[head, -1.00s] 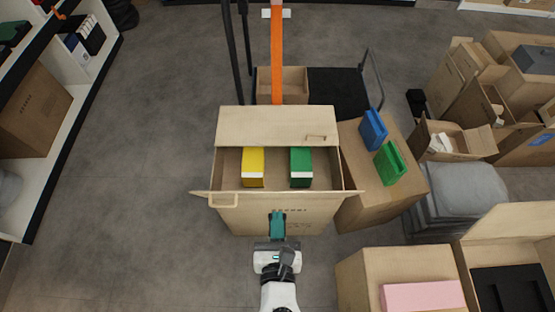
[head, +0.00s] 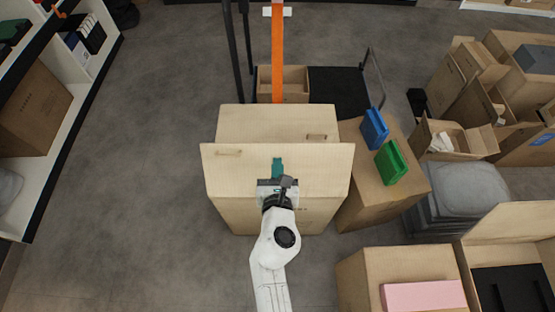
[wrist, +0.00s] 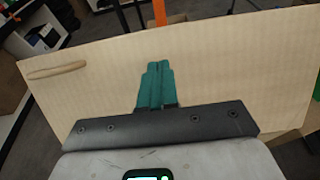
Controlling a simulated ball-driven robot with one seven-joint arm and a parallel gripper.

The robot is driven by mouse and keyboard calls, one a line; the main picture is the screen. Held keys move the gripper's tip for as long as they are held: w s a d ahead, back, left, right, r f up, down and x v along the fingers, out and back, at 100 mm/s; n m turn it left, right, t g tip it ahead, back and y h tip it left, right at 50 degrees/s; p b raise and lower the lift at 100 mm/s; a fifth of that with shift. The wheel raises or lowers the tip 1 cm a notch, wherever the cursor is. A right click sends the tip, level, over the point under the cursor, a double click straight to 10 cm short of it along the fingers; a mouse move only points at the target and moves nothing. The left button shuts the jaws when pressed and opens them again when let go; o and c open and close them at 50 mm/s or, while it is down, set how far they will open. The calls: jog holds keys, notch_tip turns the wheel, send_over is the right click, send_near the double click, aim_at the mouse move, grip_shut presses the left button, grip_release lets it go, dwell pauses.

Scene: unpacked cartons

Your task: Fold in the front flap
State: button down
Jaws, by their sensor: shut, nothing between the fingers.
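The carton (head: 230,215) stands open on the floor in front of me in the head view. Its front flap (head: 225,172) stands raised, with its broad face toward me and a slot near its left end. The flap fills much of the wrist view (wrist: 230,70). My gripper (head: 277,168) is shut and empty, its teal fingers in front of the flap's outer face, at or close to it; contact cannot be told for certain. The fingers also show in the wrist view (wrist: 156,78). The back flap (head: 265,120) stands up behind. The carton's inside is hidden.
A carton (head: 410,192) with a blue box (head: 373,130) and a green box (head: 390,162) on top stands close at the right. More cartons (head: 360,270) stand at lower right. A shelf (head: 45,180) is at the left. The floor (head: 130,200) between is clear.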

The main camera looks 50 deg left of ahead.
jog(key=w+a+f+b, duration=0.5)
jog(key=a+f+b, duration=0.1)
jog(key=f+b, duration=0.25)
notch_tip(320, 180, up, 12)
jog(key=p, duration=1)
jog(key=shift+d+f, duration=0.2)
jog(key=shift+f, duration=0.05)
